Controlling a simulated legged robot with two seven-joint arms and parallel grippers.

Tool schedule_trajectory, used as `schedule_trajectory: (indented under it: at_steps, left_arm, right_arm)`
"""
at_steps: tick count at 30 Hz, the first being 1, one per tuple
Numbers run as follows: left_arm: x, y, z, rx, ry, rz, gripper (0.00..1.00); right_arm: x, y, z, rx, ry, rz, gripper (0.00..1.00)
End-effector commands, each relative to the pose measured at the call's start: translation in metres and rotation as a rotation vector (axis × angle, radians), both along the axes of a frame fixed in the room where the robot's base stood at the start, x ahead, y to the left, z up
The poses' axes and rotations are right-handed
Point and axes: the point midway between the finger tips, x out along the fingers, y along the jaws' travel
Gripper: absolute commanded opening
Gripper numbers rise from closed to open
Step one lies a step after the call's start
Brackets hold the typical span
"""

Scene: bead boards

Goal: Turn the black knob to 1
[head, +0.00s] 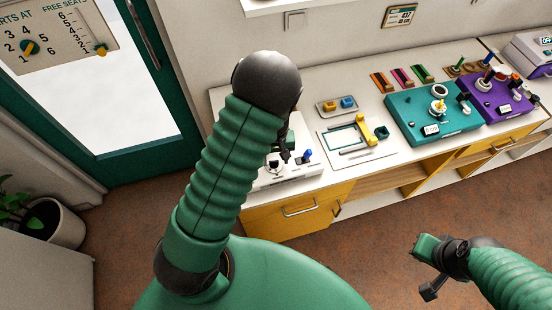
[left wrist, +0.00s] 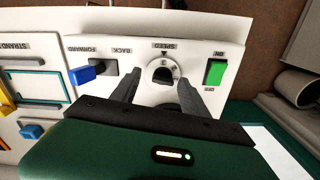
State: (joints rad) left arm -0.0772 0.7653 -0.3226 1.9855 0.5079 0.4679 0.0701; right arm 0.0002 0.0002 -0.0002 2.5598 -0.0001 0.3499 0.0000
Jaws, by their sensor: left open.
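The black knob (left wrist: 162,72) sits on a white control panel (left wrist: 140,95), under the upside-down word SPEED in the left wrist view. In the head view my left gripper (head: 286,150) is largely hidden behind my arm, over the panel (head: 290,175). My right gripper (head: 430,268) hangs over the floor, away from the bench.
A blue lever (left wrist: 82,75) marked FORWARD and BACK and a green ON/OFF switch (left wrist: 215,71) flank the knob. A frame with a yellow part (head: 365,130), a teal box (head: 430,115) and a purple box (head: 495,98) stand farther right on the bench.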

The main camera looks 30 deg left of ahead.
Motion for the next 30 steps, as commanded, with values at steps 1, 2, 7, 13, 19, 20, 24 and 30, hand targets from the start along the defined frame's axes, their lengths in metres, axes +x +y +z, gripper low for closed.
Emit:
schedule_trajectory:
  at_steps: [1, 2, 7, 13, 19, 20, 24, 30]
  left_arm:
    - [-0.0002, -0.0001, -0.004, -0.001, 0.001, 0.0, 0.53]
    - [-0.0001, -0.0002, -0.0058, -0.001, 0.001, 0.0, 0.53]
    - [0.0009, -0.0001, -0.0086, -0.001, 0.002, 0.0, 0.53]
    - [0.001, -0.0004, -0.0082, -0.001, 0.001, 0.0, 0.4]
    - [0.0005, -0.0008, -0.0076, -0.001, 0.001, -0.001, 0.13]
    - [0.0005, -0.0008, -0.0076, -0.001, 0.001, -0.001, 0.1]
    - [0.0004, -0.0011, -0.0075, -0.002, 0.001, -0.001, 0.0]
    - [0.0004, -0.0012, -0.007, -0.003, 0.002, 0.009, 0.0]
  right_arm:
    - [-0.0001, 0.0001, 0.0001, 0.0, 0.0, 0.0, 0.0]
    - [-0.0001, 0.0001, 0.0001, 0.0, 0.0, 0.0, 0.0]
    - [-0.0001, 0.0002, 0.0, 0.0, 0.0, 0.0, 0.0]
    - [-0.0001, 0.0002, 0.0, 0.0, 0.0, 0.0, 0.0]
    - [-0.0001, 0.0001, 0.0, 0.0, 0.0, 0.0, 0.0]
    - [-0.0001, 0.0001, 0.0, 0.0, 0.0, 0.0, 0.0]
    - [-0.0001, 0.0001, 0.0001, 0.0, 0.0, 0.0, 0.0]
    - [-0.0001, 0.0001, 0.0011, 0.0, 0.0, 0.0, 0.0]
